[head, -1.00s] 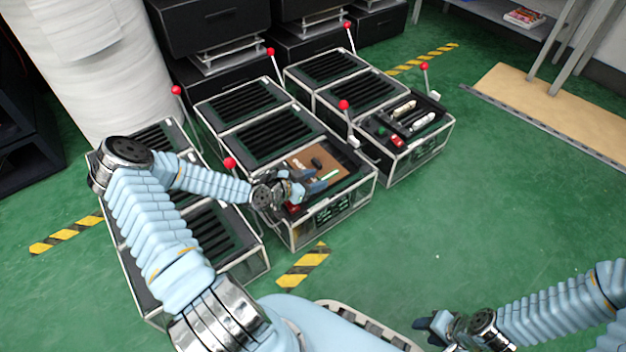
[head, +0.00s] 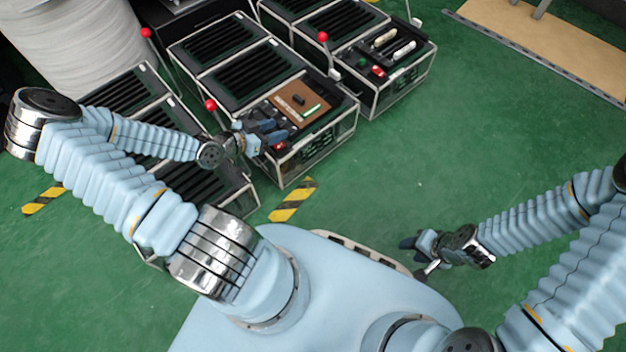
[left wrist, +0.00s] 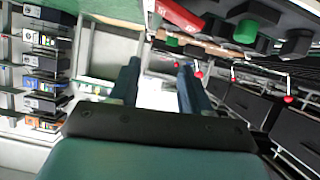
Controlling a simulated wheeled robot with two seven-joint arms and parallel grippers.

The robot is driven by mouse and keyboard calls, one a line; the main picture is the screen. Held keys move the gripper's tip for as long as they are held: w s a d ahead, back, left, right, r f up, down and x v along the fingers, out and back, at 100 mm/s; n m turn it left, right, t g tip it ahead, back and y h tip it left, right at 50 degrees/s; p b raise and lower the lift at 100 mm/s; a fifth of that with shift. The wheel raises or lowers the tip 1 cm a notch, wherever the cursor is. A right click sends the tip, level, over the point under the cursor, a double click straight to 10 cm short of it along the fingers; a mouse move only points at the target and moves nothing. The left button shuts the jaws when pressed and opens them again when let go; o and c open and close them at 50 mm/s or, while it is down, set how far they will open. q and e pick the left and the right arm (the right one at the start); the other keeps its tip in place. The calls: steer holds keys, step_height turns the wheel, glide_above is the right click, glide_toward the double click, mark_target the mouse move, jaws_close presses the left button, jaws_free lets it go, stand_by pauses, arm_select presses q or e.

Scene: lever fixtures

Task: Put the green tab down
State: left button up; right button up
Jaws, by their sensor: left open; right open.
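A thin, pale green tab (head: 312,110) lies along the right edge of a brown board (head: 290,92) on top of the middle fixture in the head view. My left gripper (head: 284,134) is open just left of and nearer than the tab, over the front part of that fixture, and apart from the tab. In the left wrist view its two fingers (left wrist: 157,75) are spread with nothing between them. I cannot pick out the tab there for certain. My right gripper (head: 410,242) is open and empty over the floor near my base.
Upright levers with red knobs (head: 323,37) stand beside the fixtures. A red part (head: 279,147) sits by my left fingers. The right fixture (head: 385,60) holds pale handles. Green floor (head: 400,150) to the right is clear.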

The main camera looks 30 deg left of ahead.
arm_select(q)
steer(key=d+f+n+g+h, duration=0.2)
steer(key=d+f+g, duration=0.1)
steer(key=d, duration=0.7)
steer(key=s+d+f+n+g+y, duration=0.1)
steer(key=s+d+f+n+g, duration=0.1)
steer(key=s+d+f+g, duration=0.1)
steer(key=s+d+f+n+g+y, duration=0.1)
steer(key=s+d+f+g+y, duration=0.1)
steer(key=s+d+g, duration=0.3)
steer(key=s+d+f, duration=0.1)
steer(key=s+d, duration=0.2)
steer(key=d, duration=0.1)
steer(key=shift+s+f+n, duration=0.15)
steer(key=shift+s+n, duration=0.15)
steer(key=shift+n, duration=0.1)
steer(key=shift+d, duration=0.1)
